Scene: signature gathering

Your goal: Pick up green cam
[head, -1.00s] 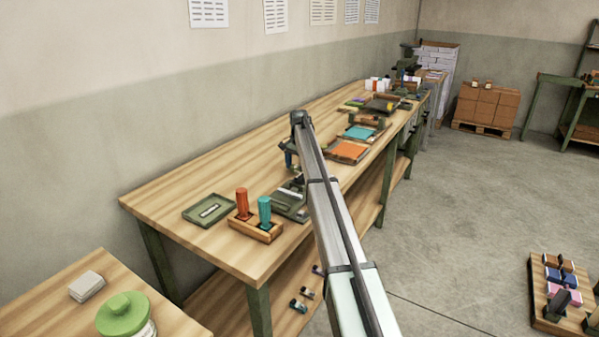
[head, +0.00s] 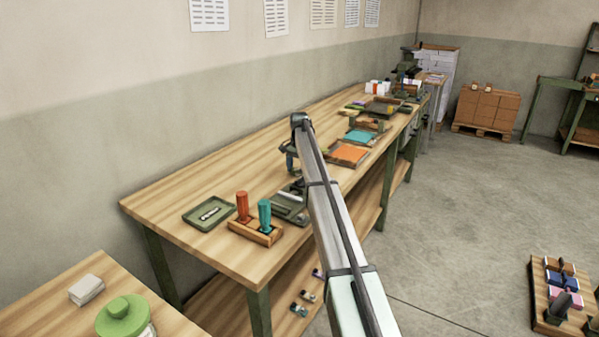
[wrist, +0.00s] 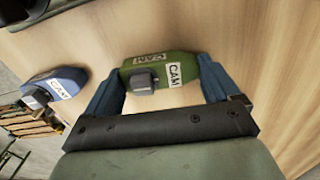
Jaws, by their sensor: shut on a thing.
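The green cam (wrist: 178,67) is a rounded green block with white "CAM" labels and a grey square peg on its near side. It lies between the two blue fingers of my gripper (wrist: 162,72), which is shut on it in the wrist view. Wood shows beyond it; I cannot tell whether the cam touches that surface. In the head view my gripper (head: 290,158) hangs small at the arm's far end over the long bench, and the cam cannot be made out there.
A similar blue block (wrist: 54,86) with a white label lies left of my gripper. On the long bench (head: 170,190) stand a green tray (head: 190,217), a wooden holder (head: 262,239) with orange and teal handles, and an orange tray (head: 349,153). Bare wood lies along the wall side.

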